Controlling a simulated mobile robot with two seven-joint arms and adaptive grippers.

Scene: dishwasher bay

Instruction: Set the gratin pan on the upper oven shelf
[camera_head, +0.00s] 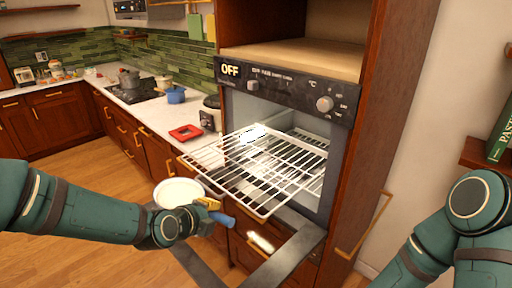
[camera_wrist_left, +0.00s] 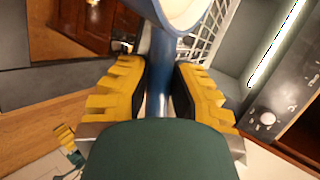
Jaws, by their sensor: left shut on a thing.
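The gratin pan (camera_head: 178,191) is white inside with a blue handle. My left gripper (camera_head: 208,205) is shut on that handle and holds the pan up, in front and left of the oven shelf. In the left wrist view the yellow fingers (camera_wrist_left: 160,95) close around the blue handle, and part of the pan (camera_wrist_left: 183,12) shows at the top edge. The upper oven shelf (camera_head: 262,163) is a wire rack pulled far out of the oven; it looks empty. It also shows behind the pan in the left wrist view (camera_wrist_left: 205,35). My right gripper is out of view.
The oven's control panel (camera_head: 285,88) reads OFF. The oven door (camera_head: 288,262) hangs open below the rack. A counter (camera_head: 130,97) at the left carries a red dish (camera_head: 185,132) and a blue pot (camera_head: 176,95). My right arm is at the lower right.

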